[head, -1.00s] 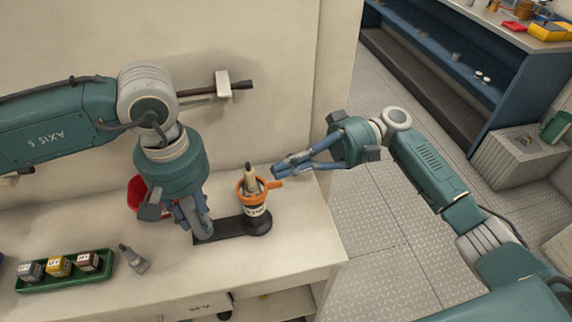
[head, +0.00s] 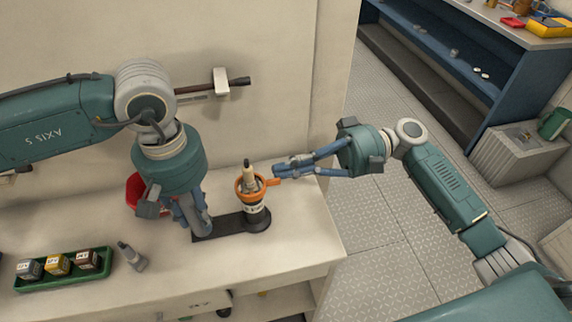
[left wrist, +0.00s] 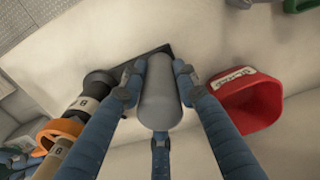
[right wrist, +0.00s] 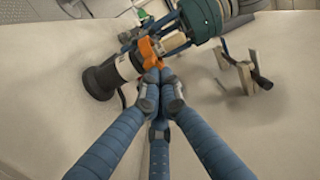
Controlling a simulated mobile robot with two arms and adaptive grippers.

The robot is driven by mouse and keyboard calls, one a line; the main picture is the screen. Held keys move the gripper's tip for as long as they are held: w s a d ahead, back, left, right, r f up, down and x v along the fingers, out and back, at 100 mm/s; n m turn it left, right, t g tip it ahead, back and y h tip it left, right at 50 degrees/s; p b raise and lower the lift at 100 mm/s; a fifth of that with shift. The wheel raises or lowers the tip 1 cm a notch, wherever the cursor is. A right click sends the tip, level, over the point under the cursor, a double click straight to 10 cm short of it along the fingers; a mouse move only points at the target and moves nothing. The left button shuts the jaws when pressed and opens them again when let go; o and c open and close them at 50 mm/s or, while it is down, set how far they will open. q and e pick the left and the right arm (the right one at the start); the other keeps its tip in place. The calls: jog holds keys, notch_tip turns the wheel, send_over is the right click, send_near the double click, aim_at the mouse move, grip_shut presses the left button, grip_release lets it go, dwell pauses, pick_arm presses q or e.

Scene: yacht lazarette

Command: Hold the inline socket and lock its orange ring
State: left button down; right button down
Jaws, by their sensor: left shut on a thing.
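The inline socket (head: 256,213) stands upright on a black base plate (head: 228,224). Its orange ring (head: 241,188) sits round the top, with a tab (head: 274,182) pointing right. A pale plug with a dark tip (head: 249,176) rises through the ring. My left gripper (head: 198,221) is shut on a grey cylinder (left wrist: 159,95) at the other end of the plate. My right gripper (head: 278,171) looks shut, fingertips together beside the tab. The ring also shows just beyond them in the right wrist view (right wrist: 149,50); I cannot tell whether they touch it.
A red bin (head: 135,190) stands behind my left gripper. A green tray (head: 64,275) with several small blocks and a grey fitting (head: 132,257) lie at the left. A wall bracket with a dark rod (head: 222,82) is behind. The counter right of the socket is clear.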

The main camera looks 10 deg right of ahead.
aim_at(280, 181)
jog(key=shift+s+m+t, duration=0.3)
jog(key=shift+m+t, duration=0.3)
jog(key=shift+t, duration=0.5)
pick_arm(q)
jog(key=shift+w, duration=0.1)
pick_arm(e)
jog(key=shift+s+m+t+h, duration=0.2)
jog(key=shift+s+m+t, duration=0.5)
jog(key=shift+t, duration=0.35)
jog(key=shift+s+m+t+h, duration=0.2)
jog(key=shift+s+m+t, duration=0.45)
jog(key=shift+t, duration=0.4)
jog(key=s+m+t+h, duration=0.1)
jog(key=m+t, duration=0.1)
jog(key=shift+s+r+t, duration=0.1)
jog(key=shift+r+t, duration=0.05)
jog(key=shift+t, duration=0.15)
jog(key=shift+s+d, duration=0.2)
jog(key=shift+d, duration=0.25)
jog(key=v, duration=0.9)
jog(key=shift+s+a, duration=0.2)
jog(key=shift+s, duration=0.2)
